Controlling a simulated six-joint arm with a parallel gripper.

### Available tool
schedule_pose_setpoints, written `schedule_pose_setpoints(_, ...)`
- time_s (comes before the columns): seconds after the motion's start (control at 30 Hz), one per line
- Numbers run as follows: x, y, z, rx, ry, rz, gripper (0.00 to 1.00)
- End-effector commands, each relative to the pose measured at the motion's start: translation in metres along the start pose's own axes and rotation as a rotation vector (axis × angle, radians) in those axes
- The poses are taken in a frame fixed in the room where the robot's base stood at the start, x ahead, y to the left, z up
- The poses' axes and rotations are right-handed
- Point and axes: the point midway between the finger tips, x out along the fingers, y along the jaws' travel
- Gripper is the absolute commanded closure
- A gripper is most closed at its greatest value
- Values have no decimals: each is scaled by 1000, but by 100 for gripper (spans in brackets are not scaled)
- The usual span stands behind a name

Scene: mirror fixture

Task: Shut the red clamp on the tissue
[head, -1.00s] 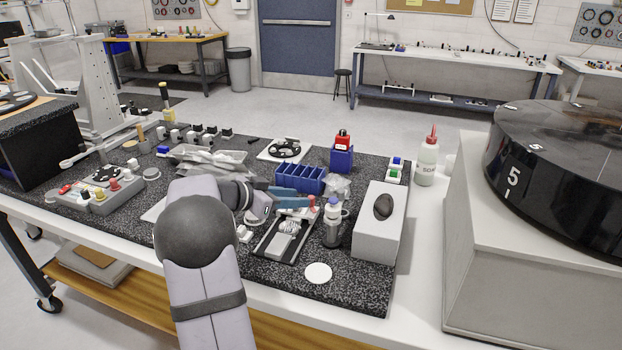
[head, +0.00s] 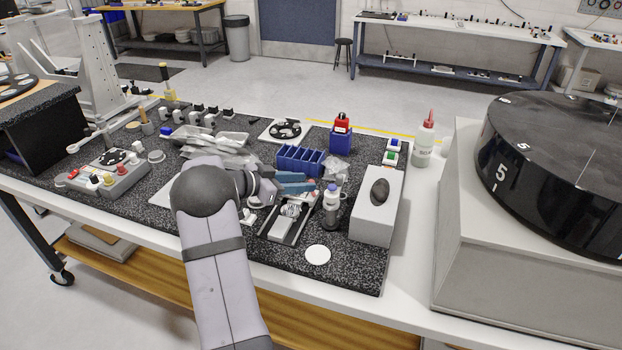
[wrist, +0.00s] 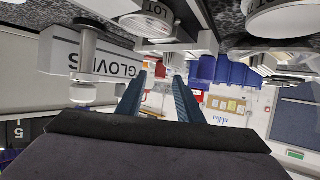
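My gripper (head: 312,184) reaches in from the left with two blue fingers, just above the far end of a small black fixture tray (head: 268,236). In the wrist view my gripper (wrist: 157,88) has its fingers apart, with no held thing visible between them. A small red part, perhaps the red clamp (head: 317,194), shows close to the fingertips at the tray's far end; whether it is open or shut is too small to tell. A pale ribbed piece lies on the tray. A crumpled clear-white heap (head: 337,172) sits just beyond; I cannot tell which is the tissue.
Blue bins (head: 301,160) stand behind the fingers. A white disc (head: 317,255) lies on clear mat in front.

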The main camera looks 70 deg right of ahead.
Motion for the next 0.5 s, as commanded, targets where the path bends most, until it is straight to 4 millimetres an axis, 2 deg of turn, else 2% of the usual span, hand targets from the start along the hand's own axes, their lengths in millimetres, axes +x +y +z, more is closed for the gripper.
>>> schedule_pose_setpoints(0.2, 26, 1, -2, 0, -1, 2, 67)
schedule_pose_setpoints(0.5, 39, 0, 0, 1, -1, 0, 67)
